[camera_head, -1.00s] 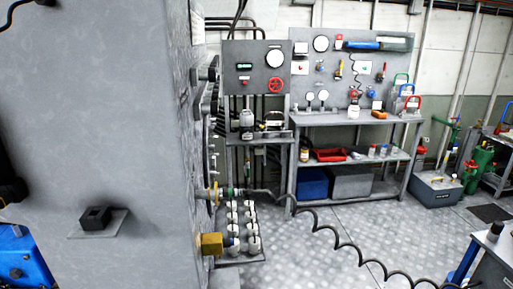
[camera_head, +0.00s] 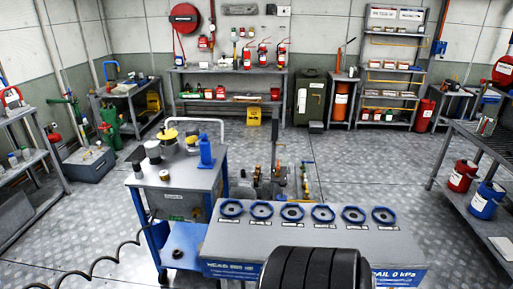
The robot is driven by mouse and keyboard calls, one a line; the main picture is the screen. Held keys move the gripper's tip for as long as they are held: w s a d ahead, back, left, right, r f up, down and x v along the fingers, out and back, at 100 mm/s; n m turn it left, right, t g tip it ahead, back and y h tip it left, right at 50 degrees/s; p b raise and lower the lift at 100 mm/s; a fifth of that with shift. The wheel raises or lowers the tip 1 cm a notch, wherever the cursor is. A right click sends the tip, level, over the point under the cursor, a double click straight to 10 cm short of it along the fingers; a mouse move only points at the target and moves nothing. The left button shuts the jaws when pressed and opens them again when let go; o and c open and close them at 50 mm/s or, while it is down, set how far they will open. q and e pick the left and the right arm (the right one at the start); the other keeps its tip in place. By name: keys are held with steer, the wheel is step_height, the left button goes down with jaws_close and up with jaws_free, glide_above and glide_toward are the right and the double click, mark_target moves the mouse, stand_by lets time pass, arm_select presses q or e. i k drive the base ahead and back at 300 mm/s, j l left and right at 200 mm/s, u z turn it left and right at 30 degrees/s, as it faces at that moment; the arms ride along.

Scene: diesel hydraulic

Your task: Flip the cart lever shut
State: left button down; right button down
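A cart (camera_head: 150,181) with a grey top and blue frame stands left of centre. On its top are a blue upright piece (camera_head: 206,150), a yellow-topped part and small dark and white cylinders. A white push handle arches over its far side. I cannot tell which part is the cart lever or whether it is open or shut. Neither gripper shows in the head view.
A grey console (camera_head: 270,238) with several blue handwheels stands in front, partly hidden by a black ribbed cylinder (camera_head: 312,268). A black coiled hose (camera_head: 100,262) lies at lower left. Shelves (camera_head: 465,145) stand at right, a workbench (camera_head: 225,72) behind. Floor (camera_head: 390,160) is open at right of centre.

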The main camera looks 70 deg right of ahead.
mark_target(171, 217)
steer(key=z, duration=1.6)
steer(key=u, duration=0.45)
steer(key=i+u, duration=0.1)
steer(key=u, duration=0.4)
steer(key=i+u, duration=0.1)
steer(key=u, duration=0.85)
steer(key=i+l+u, duration=0.1)
steer(key=u, duration=0.8)
steer(key=i+l+u, duration=0.1)
steer(key=l+u, duration=0.8)
steer(key=l+z, duration=0.1)
steer(key=l, duration=0.4)
steer(key=i+l+z, duration=0.1)
steer(key=l, duration=0.4)
steer(key=l+z, duration=0.1)
steer(key=l, duration=0.4)
steer(key=l+z, duration=0.2)
steer(key=z, duration=0.2)
steer(key=i+l+z, duration=0.1)
steer(key=z, duration=0.3)
steer(key=i+l+z, duration=0.1)
steer(key=z, duration=0.7)
steer(key=i+l+z, duration=0.1)
steer(key=z, duration=0.75)
steer(key=i+z, duration=0.1)
steer(key=z, duration=0.7)
steer(key=i+l, duration=0.05)
